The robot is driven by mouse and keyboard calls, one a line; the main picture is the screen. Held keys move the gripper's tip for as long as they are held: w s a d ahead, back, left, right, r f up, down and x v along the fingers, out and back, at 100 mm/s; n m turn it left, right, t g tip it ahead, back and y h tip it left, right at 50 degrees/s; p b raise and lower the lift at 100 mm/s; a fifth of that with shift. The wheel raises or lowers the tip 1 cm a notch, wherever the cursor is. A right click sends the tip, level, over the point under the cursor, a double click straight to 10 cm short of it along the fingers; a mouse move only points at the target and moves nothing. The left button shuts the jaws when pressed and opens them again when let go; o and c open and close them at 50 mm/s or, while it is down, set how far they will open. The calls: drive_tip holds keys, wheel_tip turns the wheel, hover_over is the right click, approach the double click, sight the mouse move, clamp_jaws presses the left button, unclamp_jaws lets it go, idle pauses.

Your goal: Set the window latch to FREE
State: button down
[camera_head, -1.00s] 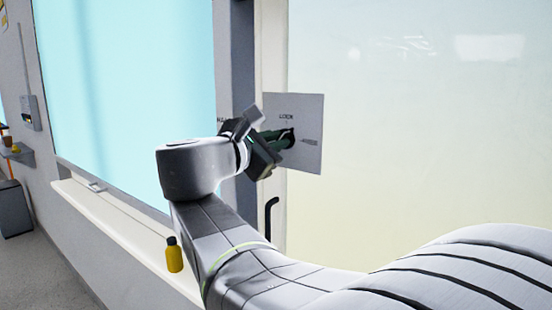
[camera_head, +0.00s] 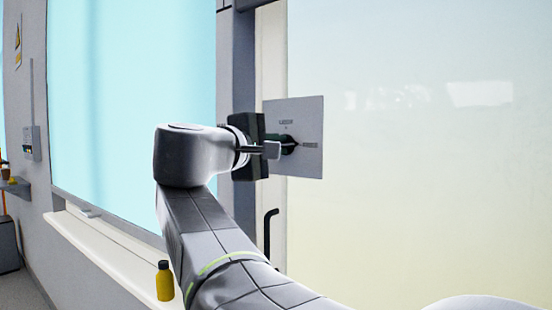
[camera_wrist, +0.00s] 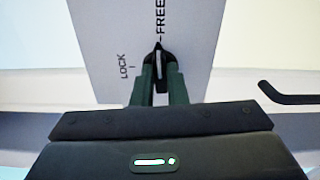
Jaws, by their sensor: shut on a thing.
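The window latch is a dark knob (camera_head: 288,143) on a grey plate (camera_head: 308,165). In the wrist view the knob (camera_wrist: 158,62) shows a white pointer line on the plate (camera_wrist: 195,75). That line is in line with the mark beside the word FREE (camera_wrist: 159,20). The word LOCK (camera_wrist: 124,66) is off to the left of the pointer. My gripper (camera_wrist: 160,88) has its dark green fingers on both sides of the knob, shut on it. In the head view my gripper (camera_head: 278,147) meets the plate from the left and hides part of the knob.
A black hooked handle (camera_head: 270,228) is below the plate; it also shows at the right of the wrist view (camera_wrist: 287,94). A yellow bottle (camera_head: 165,281) stands on the white sill (camera_head: 105,246). The pale pane right of the plate is clear.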

drive_tip(key=shift+m+b, duration=0.45)
drive_tip(key=shift+m, duration=0.15)
drive_tip(key=c, duration=1.4)
unclamp_jaws()
drive_tip(key=shift+c, duration=0.2)
drive_tip(key=p+v, duration=0.1)
drive_tip(key=v, duration=1.2)
drive_tip(key=shift+s+a, duration=0.25)
drive_tip(key=shift+s, duration=0.1)
drive_tip(key=x, duration=1.3)
drive_tip(key=shift+b, duration=0.45)
drive_tip(key=shift+s+a, duration=0.1)
